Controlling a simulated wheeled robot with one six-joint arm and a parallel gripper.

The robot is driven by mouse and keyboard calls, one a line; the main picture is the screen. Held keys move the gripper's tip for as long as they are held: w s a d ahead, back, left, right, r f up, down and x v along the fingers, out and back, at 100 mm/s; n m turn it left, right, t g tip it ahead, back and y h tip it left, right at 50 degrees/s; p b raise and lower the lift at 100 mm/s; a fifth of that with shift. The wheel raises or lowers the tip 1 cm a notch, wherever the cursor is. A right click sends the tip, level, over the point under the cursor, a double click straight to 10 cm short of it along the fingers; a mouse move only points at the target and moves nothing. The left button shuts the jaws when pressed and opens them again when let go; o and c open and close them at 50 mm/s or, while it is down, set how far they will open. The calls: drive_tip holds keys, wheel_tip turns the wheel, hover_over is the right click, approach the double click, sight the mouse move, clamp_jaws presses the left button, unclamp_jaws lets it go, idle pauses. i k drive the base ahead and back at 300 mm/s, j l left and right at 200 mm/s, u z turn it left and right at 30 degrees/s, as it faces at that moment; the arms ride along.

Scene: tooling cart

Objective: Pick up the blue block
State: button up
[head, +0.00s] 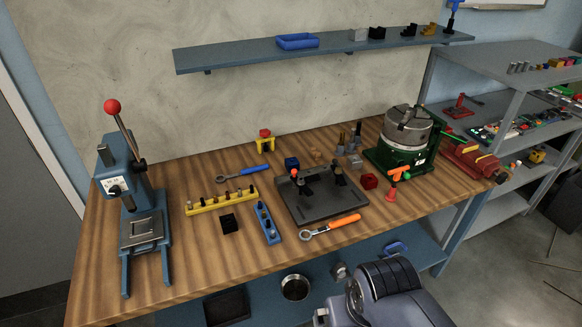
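The blue block (292,163) is a small dark blue cube on the wooden workbench. It stands just behind the dark grey fixture plate (322,208), right of the blue-handled wrench. Its lower front is close to the plate's back edge, and I cannot tell whether they touch. A grey part of my own arm shows at the bottom of the head view, in front of the bench. My gripper's fingers cannot be made out in this view.
Near the block are a blue-handled wrench (241,172), a yellow stand (265,141), a red block (369,181) and a black block (229,223). A blue press (133,190) stands left, a green-based chuck (405,140) right. A shelf (345,47) hangs above. Bare wood lies front left.

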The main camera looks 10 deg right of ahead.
sight(289, 166)
drive_tip(key=i+l, duration=0.1)
drive_tip(key=i, duration=0.75)
drive_tip(key=l+u, duration=0.05)
